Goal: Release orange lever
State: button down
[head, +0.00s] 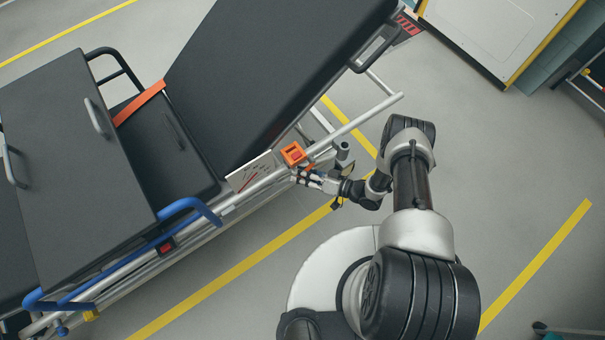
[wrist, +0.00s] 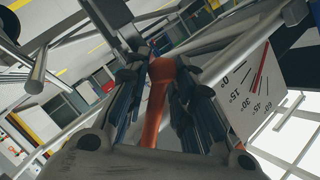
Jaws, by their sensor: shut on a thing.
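The orange lever (wrist: 158,100) shows in the wrist view between the two fingers of my gripper (wrist: 152,98). The gripper is shut on it. In the head view my gripper (head: 312,178) is at the side rail of the stretcher (head: 275,75), just below an orange block (head: 293,153). The lever itself is mostly hidden by the gripper there. The raised black backrest section of the stretcher lies above and left of the gripper.
An angle scale plate (wrist: 252,92) with a red pointer is beside the gripper; it also shows in the head view (head: 252,172). A white cabinet (head: 490,35) stands top right.

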jog(key=c, duration=1.6)
grip_release()
jog(key=shift+o, duration=0.2)
jog(key=shift+w+d+f+n+h, duration=0.15)
jog(key=shift+w+d+n+h, duration=0.05)
jog(key=shift+n+h, duration=0.25)
jog(key=p+v, duration=0.3)
jog(key=v, duration=1.5)
jog(key=w+d+r+h, duration=0.3)
jog(key=w+d+r, duration=0.2)
jog(key=w, duration=0.3)
jog(key=w+d+r+h, duration=0.4)
jog(key=w+d, duration=0.3)
jog(key=w, duration=0.1)
jog(key=shift+r+n+t, duration=0.3)
jog(key=shift+r+n, duration=0.05)
jog(key=shift+n, duration=0.1)
